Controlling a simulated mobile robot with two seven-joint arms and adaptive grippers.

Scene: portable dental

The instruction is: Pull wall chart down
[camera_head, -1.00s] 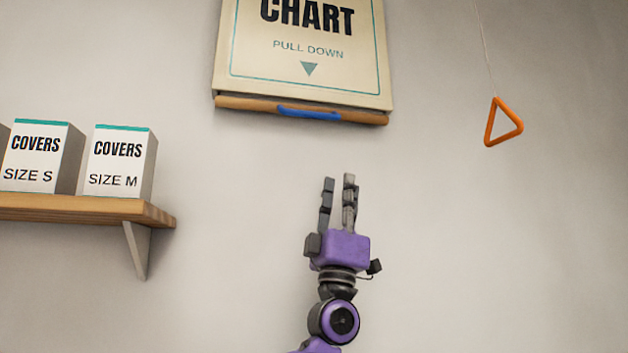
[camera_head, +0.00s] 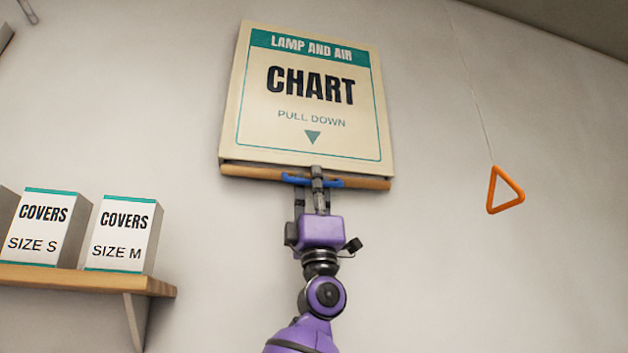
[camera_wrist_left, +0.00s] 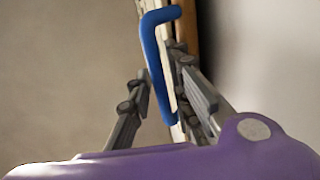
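The cream wall chart (camera_head: 312,138) hangs on the wall in the head view, with a teal header and "PULL DOWN" printed on it. A wooden bar (camera_head: 365,183) runs along its bottom edge, with a blue handle (camera_head: 331,183) at its middle. My left gripper (camera_head: 309,180) points up at the handle, fingers apart; one finger passes in front of it. In the left wrist view the blue handle (camera_wrist_left: 153,60) lies between the open fingers (camera_wrist_left: 156,70). I cannot tell whether they touch it. My right gripper is not in view.
A wooden shelf (camera_head: 90,281) with cover boxes (camera_head: 122,235) is at the lower left. An orange triangular pull (camera_head: 505,190) hangs on a cord at the right.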

